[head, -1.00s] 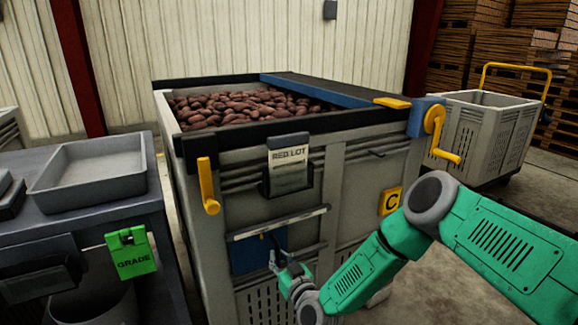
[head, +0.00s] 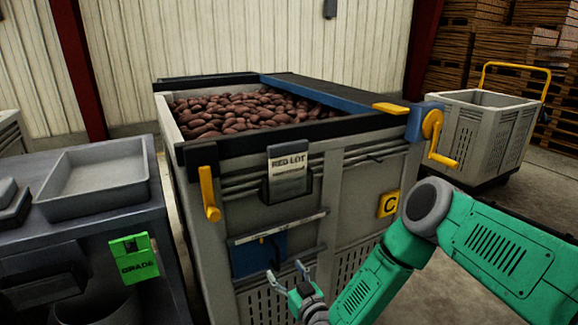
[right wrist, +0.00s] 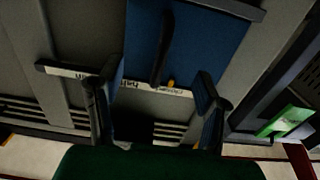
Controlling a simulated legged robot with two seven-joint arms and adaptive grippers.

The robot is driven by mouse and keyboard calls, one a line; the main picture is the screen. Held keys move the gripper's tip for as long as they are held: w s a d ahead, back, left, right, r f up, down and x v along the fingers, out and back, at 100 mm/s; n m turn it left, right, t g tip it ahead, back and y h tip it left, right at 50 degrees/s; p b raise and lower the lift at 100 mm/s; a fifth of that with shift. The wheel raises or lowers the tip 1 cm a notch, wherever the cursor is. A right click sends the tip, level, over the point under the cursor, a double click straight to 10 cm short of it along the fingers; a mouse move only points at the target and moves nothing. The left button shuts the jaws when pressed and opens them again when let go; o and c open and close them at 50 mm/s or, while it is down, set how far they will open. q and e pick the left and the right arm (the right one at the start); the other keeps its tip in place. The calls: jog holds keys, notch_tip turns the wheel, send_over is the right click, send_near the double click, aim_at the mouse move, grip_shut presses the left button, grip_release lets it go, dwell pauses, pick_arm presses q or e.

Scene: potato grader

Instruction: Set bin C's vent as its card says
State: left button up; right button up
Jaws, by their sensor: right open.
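Bin C is a grey slatted bin (head: 345,205) full of red potatoes (head: 235,110), with a yellow C plate (head: 388,204). Its card (head: 288,165) reads RED LOT at the top; the smaller print is unreadable. The vent's blue plate (head: 257,254) sits below a pale marked strip (head: 280,227), toward the strip's left part. In the right wrist view the blue plate (right wrist: 205,45) has a dark handle (right wrist: 165,45) and a small orange pointer (right wrist: 171,84) at the inverted strip (right wrist: 65,72). My right gripper (head: 286,270) is open and empty, in front of the plate, apart from the handle.
Yellow cranks (head: 208,193) and (head: 434,135) stick out from the bin's front corners. A grey bench with a tray (head: 95,175) and a green GRADE tag (head: 134,258) stands at left. A grey cart (head: 490,130) stands behind at right.

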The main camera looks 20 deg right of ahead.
jog(key=s+d+p, duration=0.1)
jog(key=s+p, duration=0.6)
jog(key=s, duration=1.1)
jog(key=shift+d+p, duration=0.25)
jog(key=shift+p, duration=0.05)
jog(key=shift+s, duration=0.1)
jog(key=s+a+f+n+g+y, duration=0.2)
jog(key=s+a+f+g+y, duration=0.1)
jog(key=s+a+g, duration=0.4)
jog(key=s+d+r+m+g+h, duration=0.2)
jog(key=s+d+r+g+h, duration=0.1)
jog(key=s+d+g, duration=0.7)
jog(key=s+h, duration=0.1)
jog(key=s, duration=0.3)
jog(key=shift+d+r, duration=0.15)
jog(key=shift+r, duration=0.2)
